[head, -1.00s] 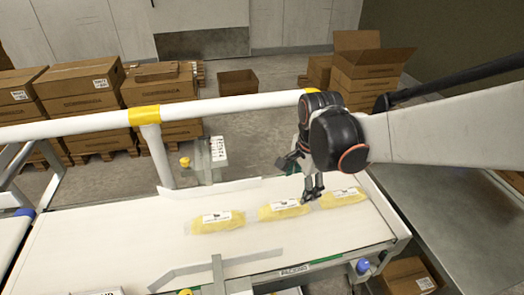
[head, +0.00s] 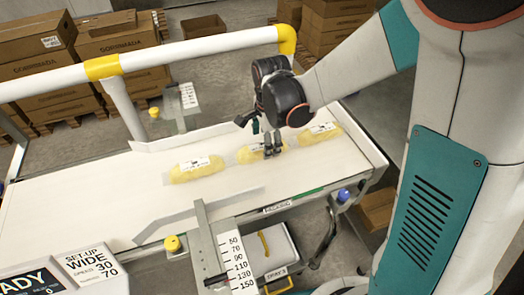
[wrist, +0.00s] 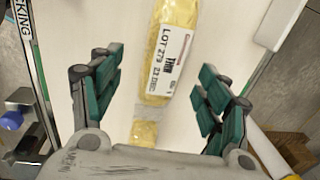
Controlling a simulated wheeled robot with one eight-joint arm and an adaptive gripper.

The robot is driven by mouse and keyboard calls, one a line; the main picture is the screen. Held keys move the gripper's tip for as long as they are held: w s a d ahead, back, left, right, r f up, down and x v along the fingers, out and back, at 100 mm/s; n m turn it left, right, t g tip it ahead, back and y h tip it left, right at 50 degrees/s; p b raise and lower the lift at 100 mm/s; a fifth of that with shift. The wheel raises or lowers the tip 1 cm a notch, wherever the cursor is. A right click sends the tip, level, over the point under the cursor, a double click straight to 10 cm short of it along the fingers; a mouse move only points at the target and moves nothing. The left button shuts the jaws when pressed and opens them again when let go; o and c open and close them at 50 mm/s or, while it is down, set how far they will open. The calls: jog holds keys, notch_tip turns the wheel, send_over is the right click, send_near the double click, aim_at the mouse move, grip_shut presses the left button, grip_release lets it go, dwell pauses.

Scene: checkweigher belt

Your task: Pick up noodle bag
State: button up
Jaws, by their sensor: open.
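Three yellow noodle bags with white labels lie in a row on the white belt (head: 80,205): a left bag (head: 193,170), a middle bag (head: 245,156) and a right bag (head: 322,132). My gripper (head: 273,147) is open at the middle bag and hides part of it. In the wrist view, my gripper (wrist: 161,75) has its green-padded fingers spread wide on either side of a labelled noodle bag (wrist: 156,82), with nothing held. Part of another yellow bag (wrist: 145,132) shows below it, near the palm. Contact with the bag cannot be told.
A white rail with yellow joints (head: 190,50) runs behind the belt. Angled guides (head: 175,218) line the near side, with a scale plate (head: 240,262) and display (head: 65,280) in front. Stacked cartons (head: 115,45) stand behind. The belt's left part is clear.

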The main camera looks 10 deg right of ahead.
aim_at(263, 145)
jog(key=f, duration=0.1)
jog(key=f+b, duration=0.1)
jog(key=f, duration=0.1)
jog(key=f+b, duration=0.1)
jog(key=f, duration=0.1)
jog(key=shift+w+a, duration=0.35)
jog(key=shift+w, duration=0.05)
jog(key=shift+c, duration=0.4)
jog(key=c, duration=1.3)
